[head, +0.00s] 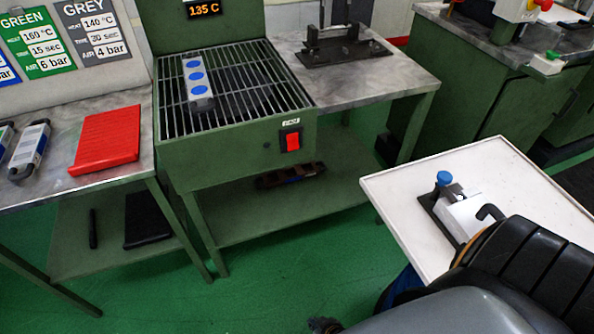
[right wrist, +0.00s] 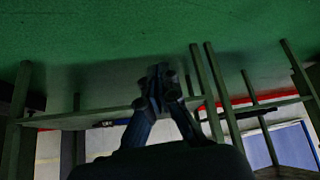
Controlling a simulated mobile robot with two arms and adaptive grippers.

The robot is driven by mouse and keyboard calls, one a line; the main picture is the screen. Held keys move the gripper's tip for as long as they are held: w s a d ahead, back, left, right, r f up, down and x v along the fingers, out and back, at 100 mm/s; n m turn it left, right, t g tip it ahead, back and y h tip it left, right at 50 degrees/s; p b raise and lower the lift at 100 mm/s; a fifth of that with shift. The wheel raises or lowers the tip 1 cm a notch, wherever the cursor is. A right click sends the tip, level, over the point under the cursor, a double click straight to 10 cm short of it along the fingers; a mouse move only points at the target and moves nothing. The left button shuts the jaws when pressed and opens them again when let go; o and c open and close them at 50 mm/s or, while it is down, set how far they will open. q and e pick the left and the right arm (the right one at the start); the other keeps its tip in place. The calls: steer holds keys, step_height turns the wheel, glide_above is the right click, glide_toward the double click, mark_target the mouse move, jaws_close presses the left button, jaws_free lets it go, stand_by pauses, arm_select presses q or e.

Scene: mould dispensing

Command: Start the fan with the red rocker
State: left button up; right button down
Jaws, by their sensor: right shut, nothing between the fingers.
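The red rocker (head: 293,141) sits in a dark frame on the front of the green grill bench (head: 225,165), towards its right side, under a small white label (head: 291,122). The label is too small to read surely. My right gripper (head: 325,324) just shows at the bottom edge of the head view, well below and apart from the rocker. In the right wrist view my right gripper (right wrist: 160,80) is shut and empty, with green floor and bench legs beyond. The rocker cannot be made out there. My left gripper is not in view.
A grey mould with blue discs (head: 197,76) lies on the grill (head: 265,90). An orange display (head: 203,9) reads 135 C. A red tray (head: 107,138) lies on the left bench. A white table (head: 420,225) with a fixture stands at right. Green floor (head: 290,260) before the bench is clear.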

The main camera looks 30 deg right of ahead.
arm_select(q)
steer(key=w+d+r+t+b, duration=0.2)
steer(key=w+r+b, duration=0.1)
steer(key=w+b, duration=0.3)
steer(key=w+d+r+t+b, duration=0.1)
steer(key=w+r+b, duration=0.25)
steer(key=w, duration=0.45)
arm_select(e)
steer(key=w+d+r+m+t+h, duration=0.1)
steer(key=w+d+r+t, duration=0.3)
steer(key=w, duration=0.6)
steer(key=w+d+r+m+t+h, duration=0.1)
steer(key=w+r+t, duration=0.5)
steer(key=w, duration=0.4)
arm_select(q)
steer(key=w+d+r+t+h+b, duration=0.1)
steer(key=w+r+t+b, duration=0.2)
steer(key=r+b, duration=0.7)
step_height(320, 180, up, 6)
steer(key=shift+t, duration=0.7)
arm_select(e)
steer(key=d+r+t+h, duration=0.2)
steer(key=d+r+t, duration=0.1)
steer(key=r, duration=0.7)
steer(key=d+r+m+t+h, duration=0.1)
steer(key=d+r+t, duration=0.3)
steer(key=r, duration=0.7)
steer(key=shift+w+d+r+m+t+h, duration=0.3)
steer(key=shift+t+h, duration=0.2)
steer(key=shift+h, duration=0.1)
